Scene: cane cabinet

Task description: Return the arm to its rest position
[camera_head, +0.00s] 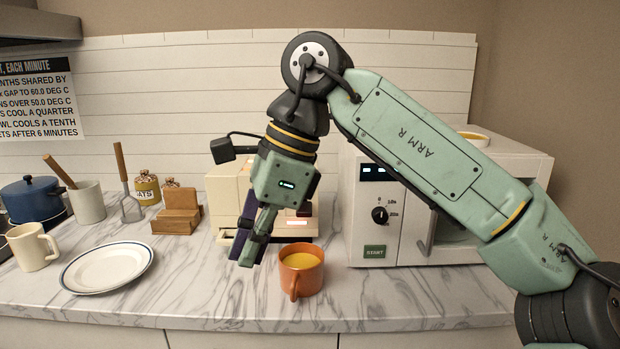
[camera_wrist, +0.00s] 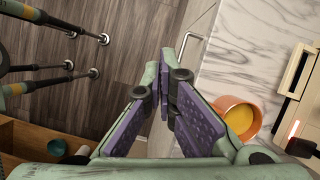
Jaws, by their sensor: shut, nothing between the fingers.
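My gripper (camera_head: 246,248) hangs from my raised, bent arm above the front part of the marble counter. Its fingers point down and are shut with nothing between them. In the wrist view the purple-padded fingers (camera_wrist: 165,95) come together at the tips. An orange mug (camera_head: 301,272) with yellow-orange liquid stands upright just right of the gripper, apart from it. The mug also shows in the wrist view (camera_wrist: 226,103), to the right of the fingers.
A white microwave (camera_head: 408,225) stands behind my arm, with a bowl (camera_head: 474,138) on top. A cream appliance (camera_head: 228,190) is behind the gripper. At left are a plate (camera_head: 108,268), a cream mug (camera_head: 32,250), a blue pot (camera_head: 32,200), a utensil crock (camera_head: 88,203) and a wooden holder (camera_head: 177,215).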

